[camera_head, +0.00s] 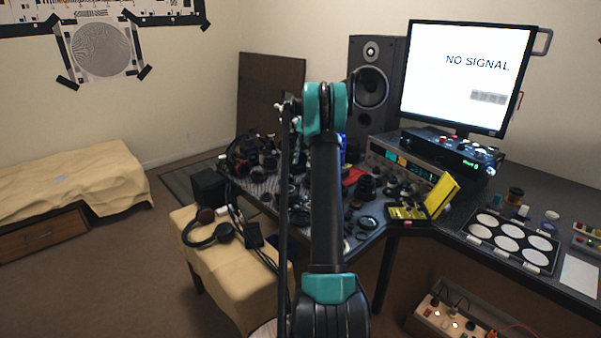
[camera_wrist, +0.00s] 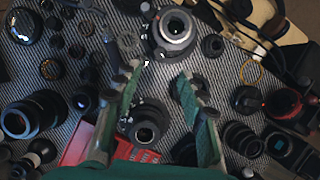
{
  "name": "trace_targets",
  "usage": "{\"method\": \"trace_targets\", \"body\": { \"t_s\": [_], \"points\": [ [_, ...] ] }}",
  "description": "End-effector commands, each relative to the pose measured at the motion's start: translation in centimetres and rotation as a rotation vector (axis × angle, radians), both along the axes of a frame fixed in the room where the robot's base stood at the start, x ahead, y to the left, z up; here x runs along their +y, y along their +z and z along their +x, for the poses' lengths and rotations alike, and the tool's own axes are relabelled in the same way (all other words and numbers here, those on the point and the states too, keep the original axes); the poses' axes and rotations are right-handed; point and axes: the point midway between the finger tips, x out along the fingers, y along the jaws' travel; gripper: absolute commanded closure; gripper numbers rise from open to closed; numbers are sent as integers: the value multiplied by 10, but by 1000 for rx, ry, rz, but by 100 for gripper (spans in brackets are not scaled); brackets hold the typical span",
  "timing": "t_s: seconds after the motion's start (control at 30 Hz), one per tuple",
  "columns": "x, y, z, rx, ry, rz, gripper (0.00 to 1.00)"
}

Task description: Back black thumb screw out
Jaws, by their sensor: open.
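In the wrist view my gripper (camera_wrist: 158,75) is open, its two green fingers spread above a striped mat (camera_wrist: 225,70). A lens with a pale ring and dark centre (camera_wrist: 174,28) lies just beyond the fingertips. A smaller black lens (camera_wrist: 145,130) shows lower down between the fingers, below their level. Small dark parts lie beside both lenses. I cannot tell which of them, if any, is the black thumb screw. Nothing is seen held between the fingers. In the head view my own arm hides the gripper and part of the table.
Many lenses and rings crowd the mat, including a large black lens (camera_wrist: 35,114) at left and a red-ringed lens (camera_wrist: 283,103) at right. A red box (camera_wrist: 88,145) lies at lower left. In the head view a yellow case (camera_head: 441,196) and monitor (camera_head: 466,75) stand right.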

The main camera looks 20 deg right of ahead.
Motion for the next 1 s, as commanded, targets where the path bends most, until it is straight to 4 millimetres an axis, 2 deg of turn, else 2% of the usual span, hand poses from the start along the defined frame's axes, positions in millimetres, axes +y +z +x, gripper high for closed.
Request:
{"method": "trace_targets", "body": {
  "t_s": [0.1,0.3,0.83,1.0],
  "points": [
    [-6,17,5,0,0,0,59],
    [-11,33,8,0,0,0,59],
    [-11,35,9,0,0,0,59],
    [3,38,2,-25,27,-11,59]
  ]
}}
